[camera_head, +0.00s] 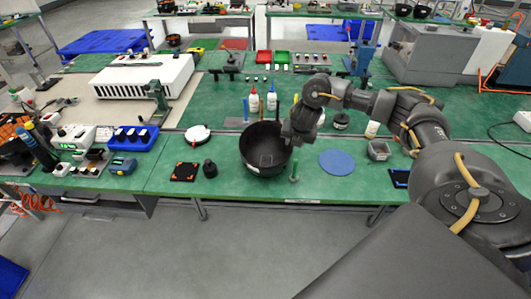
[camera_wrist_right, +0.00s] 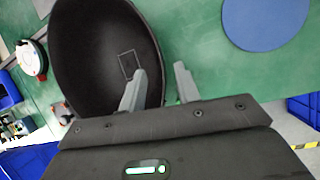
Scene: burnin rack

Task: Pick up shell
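The shell looks like a deep black bowl (camera_head: 260,165) standing on the green bench top, its open side up. In the right wrist view the shell (camera_wrist_right: 95,45) fills the upper left, with a small rectangular outline on its inside. My right gripper (camera_head: 288,138) is at the shell's right rim in the head view. In the right wrist view the right gripper (camera_wrist_right: 160,70) has its fingers apart, one over the shell's inside and one outside, with the rim between them in the picture. I cannot tell whether either finger touches it. My left gripper is not in view.
A blue disc (camera_head: 337,162) lies right of the shell, and a small green post (camera_head: 294,172) stands close by. A black square plate (camera_head: 186,172) lies to the left. Bottles (camera_head: 254,103) stand behind. A blue bin (camera_head: 133,138) is further left.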

